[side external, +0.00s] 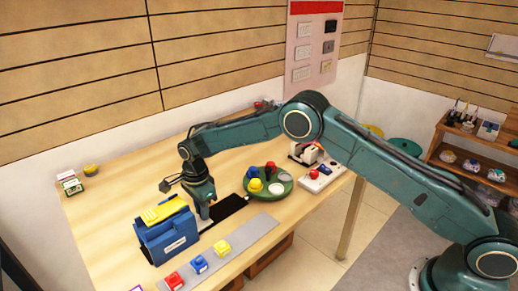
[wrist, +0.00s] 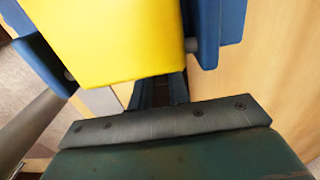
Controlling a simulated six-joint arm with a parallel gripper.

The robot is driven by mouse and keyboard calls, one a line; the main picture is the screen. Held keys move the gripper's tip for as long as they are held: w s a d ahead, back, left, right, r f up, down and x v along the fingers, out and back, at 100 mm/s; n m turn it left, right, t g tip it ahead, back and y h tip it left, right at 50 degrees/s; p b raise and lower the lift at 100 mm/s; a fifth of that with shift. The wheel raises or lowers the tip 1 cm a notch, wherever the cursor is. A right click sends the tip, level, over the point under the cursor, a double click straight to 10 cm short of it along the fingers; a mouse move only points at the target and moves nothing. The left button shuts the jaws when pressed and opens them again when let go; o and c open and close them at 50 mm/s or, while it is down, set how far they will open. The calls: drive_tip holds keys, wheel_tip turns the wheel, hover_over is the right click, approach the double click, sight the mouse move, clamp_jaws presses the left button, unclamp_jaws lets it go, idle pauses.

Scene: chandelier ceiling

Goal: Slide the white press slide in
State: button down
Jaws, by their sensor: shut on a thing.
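A blue press (side external: 168,240) with a yellow top (side external: 164,210) stands on the wooden table, left of my gripper. The white press slide (side external: 204,224) shows only as a small pale piece at the press's right side, under my gripper. My gripper (side external: 204,215) points down beside the press and is shut on the slide; its fingertips mostly hide the grip. In the wrist view, the yellow top (wrist: 105,40) and blue walls (wrist: 217,30) fill the upper part, close to my gripper. How far the slide sits inside the press cannot be told.
A grey strip (side external: 238,246) with red, blue and yellow blocks lies in front. A green round tray (side external: 284,181) with colored pieces and a white switch box (side external: 322,178) stand to the right. A black mat (side external: 232,206) lies beside my gripper. The table's back left is mostly clear.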

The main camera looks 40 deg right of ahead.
drive_tip(key=shift+a, duration=0.3)
drive_tip(key=c, duration=1.3)
unclamp_jaws()
drive_tip(key=shift+d+r, duration=0.1)
wheel_tip(320, 180, up, 14)
drive_tip(key=shift+f, duration=0.15)
drive_tip(key=shift+r, duration=2.5)
